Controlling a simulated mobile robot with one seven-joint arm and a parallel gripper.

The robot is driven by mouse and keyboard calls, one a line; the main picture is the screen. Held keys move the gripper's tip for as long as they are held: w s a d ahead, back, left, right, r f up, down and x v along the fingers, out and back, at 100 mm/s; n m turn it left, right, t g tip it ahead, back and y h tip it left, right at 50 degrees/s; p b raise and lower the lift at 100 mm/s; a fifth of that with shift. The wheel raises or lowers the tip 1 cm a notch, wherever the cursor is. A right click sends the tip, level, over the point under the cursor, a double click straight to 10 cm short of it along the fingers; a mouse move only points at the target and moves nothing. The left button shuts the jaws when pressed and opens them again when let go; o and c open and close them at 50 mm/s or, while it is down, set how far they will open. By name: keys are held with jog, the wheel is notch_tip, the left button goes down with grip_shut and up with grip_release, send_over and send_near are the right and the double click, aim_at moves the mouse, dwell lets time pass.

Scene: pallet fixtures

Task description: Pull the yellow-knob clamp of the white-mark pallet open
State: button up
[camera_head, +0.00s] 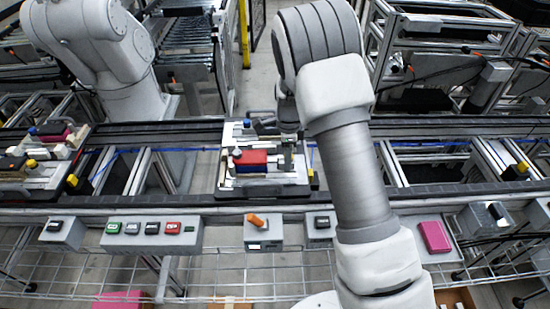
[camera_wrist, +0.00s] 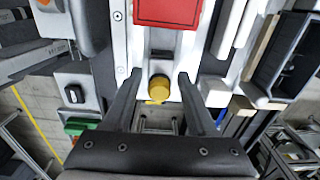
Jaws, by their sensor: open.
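A yellow knob (camera_wrist: 159,88) of a clamp shows in the middle of the wrist view, just below a red block (camera_wrist: 168,11) on a pale pallet. My gripper (camera_wrist: 159,76) is open, with one dark finger on each side of the knob and a gap on both sides. Whether the fingertips are level with the knob is hard to tell. My arm hides part of the pallet's right side. I cannot make out a white mark.
Another pallet with yellow knobs (camera_head: 31,163) stands at the far left of the conveyor. A row of button boxes (camera_head: 152,233) and an orange-switch box (camera_head: 258,230) line the front rail. A second robot arm (camera_head: 95,45) stands at the back left.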

jog(key=shift+r+p, duration=2.5)
jog(key=shift+r, duration=1.5)
jog(key=shift+r, duration=0.35)
jog(key=s+d+r+n+t+y+b, duration=0.1)
jog(key=s+d+r+n, duration=0.1)
jog(key=s+r+n, duration=0.5)
jog(key=s+d+r+n+t+b, duration=0.15)
jog(key=s+r, duration=0.25)
jog(key=r, duration=0.7)
jog(key=s+d+r+n+t, duration=0.1)
jog(key=s+n, duration=0.3)
jog(key=s, duration=0.5)
jog(key=s+d+r+n+t+h, duration=0.1)
jog(key=s+d+r+n+t, duration=0.1)
jog(key=s, duration=0.7)
jog(key=d+r+n, duration=0.1)
jog(key=d+n, duration=0.1)
jog(key=n, duration=0.1)
jog(key=shift+s, duration=0.15)
